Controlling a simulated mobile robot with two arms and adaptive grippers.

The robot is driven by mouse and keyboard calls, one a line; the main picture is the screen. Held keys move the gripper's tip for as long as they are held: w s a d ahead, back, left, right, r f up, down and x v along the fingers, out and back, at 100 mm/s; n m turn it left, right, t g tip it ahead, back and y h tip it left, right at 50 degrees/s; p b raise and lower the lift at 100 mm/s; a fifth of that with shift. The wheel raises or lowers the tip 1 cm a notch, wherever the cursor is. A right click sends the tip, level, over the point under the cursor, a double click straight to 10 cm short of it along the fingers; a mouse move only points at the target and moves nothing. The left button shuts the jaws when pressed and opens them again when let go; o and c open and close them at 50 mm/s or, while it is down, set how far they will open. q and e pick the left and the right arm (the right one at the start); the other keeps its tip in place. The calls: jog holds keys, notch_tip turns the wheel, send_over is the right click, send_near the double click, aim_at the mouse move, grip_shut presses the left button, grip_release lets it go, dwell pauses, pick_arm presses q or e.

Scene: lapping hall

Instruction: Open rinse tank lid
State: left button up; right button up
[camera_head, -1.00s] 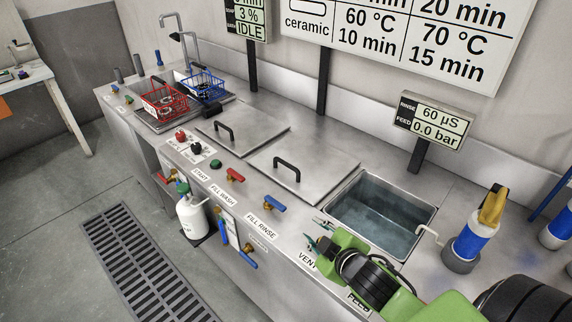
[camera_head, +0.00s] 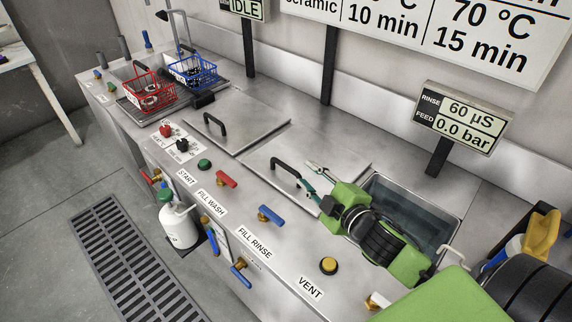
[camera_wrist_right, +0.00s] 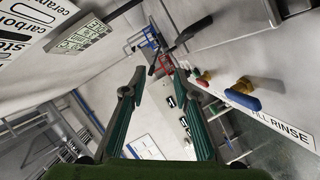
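The nearer grey metal lid (camera_head: 337,163), with a black bar handle (camera_head: 285,167), lies flat beside an open water-filled tank (camera_head: 437,218). A second flat lid (camera_head: 247,124) with a black handle (camera_head: 215,124) lies farther left. My right gripper (camera_head: 308,177) is open and empty over the nearer lid, just right of its handle; I cannot tell the exact height. In the right wrist view the two fingers (camera_wrist_right: 154,82) are spread, with a black handle (camera_wrist_right: 194,30) beyond them. My arm hides part of the tank. My left gripper is out of view.
Red (camera_head: 149,95) and blue (camera_head: 193,71) baskets stand at the far end. Valve handles, including a blue one (camera_head: 270,214), line the front edge. A display post (camera_head: 438,155) stands behind the tank. A blue-and-yellow bottle (camera_head: 538,240) is at right.

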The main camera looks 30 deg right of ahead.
aim_at(288, 169)
notch_tip(288, 169, down, 4)
jog(key=b, duration=0.3)
jog(key=shift+s+r, duration=0.1)
jog(key=shift+r, duration=0.15)
jog(key=shift+f+b, duration=0.7)
jog(key=shift+f, duration=0.15)
jog(key=x, duration=0.2)
jog(key=shift+w, duration=0.35)
jog(key=x, duration=1)
jog(key=shift+w, duration=0.15)
jog(key=shift+w+f, duration=0.1)
jog(key=shift+w, duration=0.45)
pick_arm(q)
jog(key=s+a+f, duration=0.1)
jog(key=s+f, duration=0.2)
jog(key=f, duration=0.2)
pick_arm(e)
grip_shut()
